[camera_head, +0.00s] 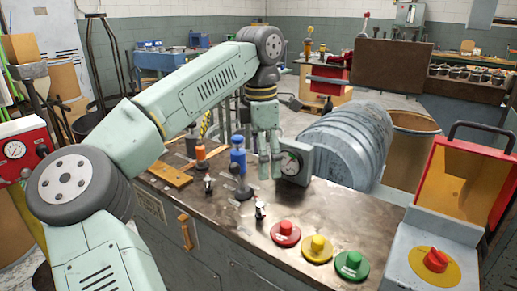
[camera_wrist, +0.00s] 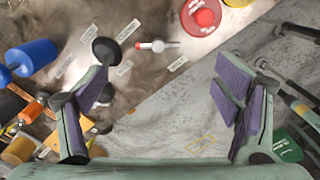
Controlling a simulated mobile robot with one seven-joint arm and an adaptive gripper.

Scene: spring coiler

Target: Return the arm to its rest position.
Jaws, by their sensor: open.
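My arm stretches from the lower left across the head view and bends down at its far end. Whether the gripper touches the gauge I cannot tell.
Red (camera_head: 285,233), yellow (camera_head: 317,248) and green (camera_head: 351,264) buttons line the bench front. A red-and-grey control box (camera_head: 430,262) stands at the right. A large grey ribbed cylinder (camera_head: 345,145) lies behind the gauge. An orange-topped lever (camera_head: 200,152) stands left of the blue one.

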